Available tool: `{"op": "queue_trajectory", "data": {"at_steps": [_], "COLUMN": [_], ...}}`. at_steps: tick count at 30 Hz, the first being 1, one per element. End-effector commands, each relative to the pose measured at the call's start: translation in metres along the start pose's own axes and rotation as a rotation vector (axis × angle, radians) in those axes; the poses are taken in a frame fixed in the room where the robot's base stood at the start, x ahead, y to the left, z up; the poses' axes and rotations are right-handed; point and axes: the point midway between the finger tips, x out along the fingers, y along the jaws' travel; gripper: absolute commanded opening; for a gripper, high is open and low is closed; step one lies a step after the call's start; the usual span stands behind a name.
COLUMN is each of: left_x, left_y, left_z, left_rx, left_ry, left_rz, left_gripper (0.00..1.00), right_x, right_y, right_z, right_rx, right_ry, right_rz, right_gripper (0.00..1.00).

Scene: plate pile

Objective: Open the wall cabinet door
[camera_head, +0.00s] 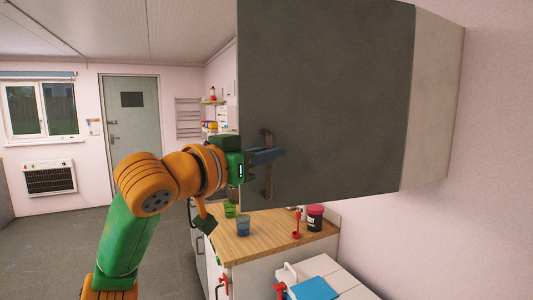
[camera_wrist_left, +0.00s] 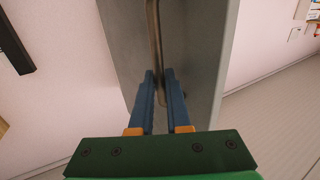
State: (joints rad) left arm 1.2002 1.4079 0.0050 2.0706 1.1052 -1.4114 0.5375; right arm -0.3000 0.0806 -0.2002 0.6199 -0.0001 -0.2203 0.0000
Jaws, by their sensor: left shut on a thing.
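The wall cabinet's dark grey door (camera_head: 325,85) fills the upper middle of the head view, with the pale cabinet side (camera_head: 432,100) to its right. A bar handle (camera_head: 267,185) stands upright near the door's lower left edge. My left gripper (camera_head: 278,155) reaches in from the left and is shut on the handle. In the left wrist view the blue fingers (camera_wrist_left: 160,80) close on either side of the handle (camera_wrist_left: 154,35), against the door (camera_wrist_left: 197,45). The door looks closed or nearly so; I cannot tell exactly. My right gripper is not in view.
Below the cabinet, a wooden counter (camera_head: 262,248) holds a blue glass (camera_head: 243,228), a green glass (camera_head: 230,210), a dark jar (camera_head: 315,218) and a red stand (camera_head: 297,228). A blue item (camera_head: 314,289) lies on a white surface at lower right. The floor at left is clear.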

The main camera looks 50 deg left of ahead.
Motion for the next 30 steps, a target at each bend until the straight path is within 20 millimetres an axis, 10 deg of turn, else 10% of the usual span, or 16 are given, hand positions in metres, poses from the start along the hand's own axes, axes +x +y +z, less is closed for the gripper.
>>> {"op": "queue_trajectory", "data": {"at_steps": [16,18,30], "left_x": [0.001,0.001,-0.021], "left_y": [0.001,0.001,0.0], "left_z": [-0.001,-0.001,0.002], "left_rx": [0.0,0.0,0.002], "left_ry": [0.003,0.002,0.006], "left_rz": [0.001,0.001,-0.002], "left_gripper": [0.0,0.27,0.27], "right_x": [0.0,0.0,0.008], "right_y": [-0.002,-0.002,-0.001], "right_z": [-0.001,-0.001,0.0], "right_rx": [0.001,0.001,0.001], "right_ry": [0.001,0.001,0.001], "right_rz": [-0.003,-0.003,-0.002], "right_gripper": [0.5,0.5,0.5]}}
